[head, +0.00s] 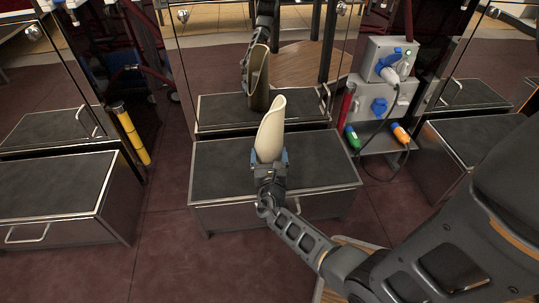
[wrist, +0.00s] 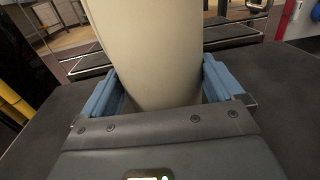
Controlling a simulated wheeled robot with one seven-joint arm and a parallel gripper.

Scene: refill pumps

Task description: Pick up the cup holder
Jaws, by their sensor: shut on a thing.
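The cup holder (head: 271,132) is a cream, tall, curved piece with a slanted open top. It stands upright, leaning slightly, in my gripper (head: 270,160) in the head view. In the wrist view the cup holder (wrist: 150,50) fills the middle between the blue fingers of my gripper (wrist: 160,95), one on each side. The gripper is shut on its lower part. The fingers and palm hide its lower end. I cannot tell whether it touches the black-topped step (head: 320,170) behind and below it.
A mirror-like panel (head: 215,60) behind the step reflects the cup holder and my arm. A grey socket box (head: 387,85) with cables stands right of the step. A yellow post (head: 132,135) stands left. Another low step (head: 60,185) is at far left. Floor between the steps is clear.

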